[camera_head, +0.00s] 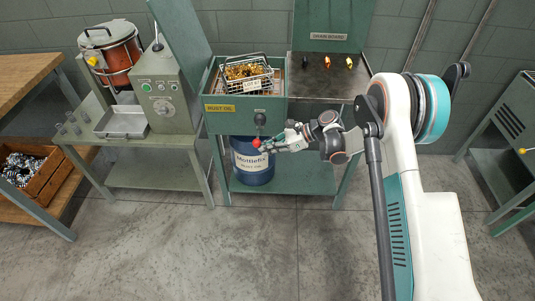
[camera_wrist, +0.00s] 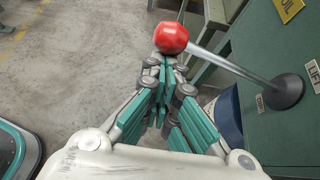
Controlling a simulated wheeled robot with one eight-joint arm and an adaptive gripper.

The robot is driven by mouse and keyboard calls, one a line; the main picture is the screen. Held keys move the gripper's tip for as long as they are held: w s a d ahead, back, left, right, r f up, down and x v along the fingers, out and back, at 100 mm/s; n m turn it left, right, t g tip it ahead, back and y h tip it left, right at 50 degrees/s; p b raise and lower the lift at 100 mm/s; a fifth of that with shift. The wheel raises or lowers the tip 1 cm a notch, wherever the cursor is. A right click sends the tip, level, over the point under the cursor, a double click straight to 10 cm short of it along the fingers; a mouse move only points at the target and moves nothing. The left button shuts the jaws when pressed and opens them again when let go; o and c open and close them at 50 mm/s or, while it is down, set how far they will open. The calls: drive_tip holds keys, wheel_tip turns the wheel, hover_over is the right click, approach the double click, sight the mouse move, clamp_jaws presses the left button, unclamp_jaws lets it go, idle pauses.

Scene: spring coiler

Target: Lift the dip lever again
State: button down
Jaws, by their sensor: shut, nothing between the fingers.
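The dip lever is a metal rod with a red ball knob (camera_head: 256,143), on a dark round mount (camera_head: 260,118) on the front of the green dip tank (camera_head: 222,122). In the head view the knob hangs below the mount. In the wrist view the knob (camera_wrist: 171,38) is at the tips of my fingers, and the rod (camera_wrist: 232,66) runs to the mount at the right. My gripper (camera_head: 268,147) is shut and empty, just right of the knob; it also shows in the wrist view (camera_wrist: 167,65). I cannot tell whether the fingertips touch the knob.
A wire basket (camera_head: 247,77) of brass-coloured parts sits in the tank. A blue drum (camera_head: 252,168) stands below, behind the gripper. A drain board (camera_head: 332,85) is at the right, a grey-green machine (camera_head: 165,90) at the left. A "LIFT" label (camera_wrist: 313,73) is beside the mount.

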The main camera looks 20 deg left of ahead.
drive_tip(key=r, duration=0.3)
drive_tip(key=shift+w+a+r+p, duration=0.15)
drive_tip(key=shift+w+a+p, duration=0.1)
drive_tip(key=shift+w+p, duration=0.05)
drive_tip(key=shift+r, duration=0.15)
drive_tip(key=shift+w, duration=0.1)
wheel_tip(320, 180, down, 4)
drive_tip(key=b, duration=0.3)
drive_tip(key=p+v, duration=0.3)
drive_tip(key=v, duration=0.7)
drive_tip(key=shift+d+f, duration=0.25)
drive_tip(key=shift+d, duration=0.15)
